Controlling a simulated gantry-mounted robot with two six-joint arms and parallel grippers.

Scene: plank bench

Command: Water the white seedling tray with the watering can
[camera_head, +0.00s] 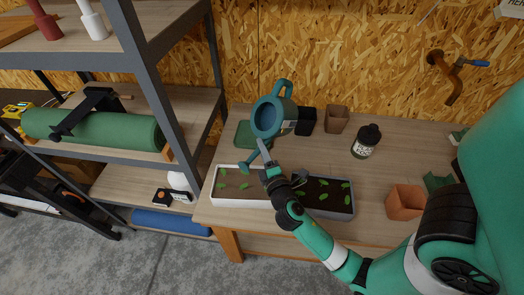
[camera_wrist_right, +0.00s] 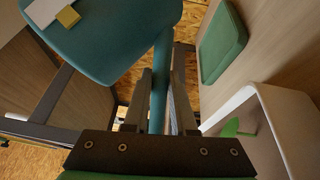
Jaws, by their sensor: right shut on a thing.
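The teal watering can (camera_head: 266,119) is tilted in the air above the bench, its handle upward. Its spout points down and left, with the rose (camera_head: 250,166) over the white seedling tray (camera_head: 219,201). My right gripper (camera_head: 265,155) is shut on the can's spout, which shows between the fingers in the right wrist view (camera_wrist_right: 160,90). The white tray holds light brown soil and several green seedlings. Its white wall also shows in the right wrist view (camera_wrist_right: 285,115). My arm hides its right end. No water is visible. My left gripper is out of view.
A grey tray (camera_head: 335,214) with dark soil and seedlings sits right of the white tray. A green mat (camera_head: 243,134), black pot (camera_head: 306,121), brown pot (camera_head: 336,119), dark bottle (camera_head: 366,142) and terracotta pot (camera_head: 404,202) are on the bench. A shelf post (camera_head: 150,85) stands left.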

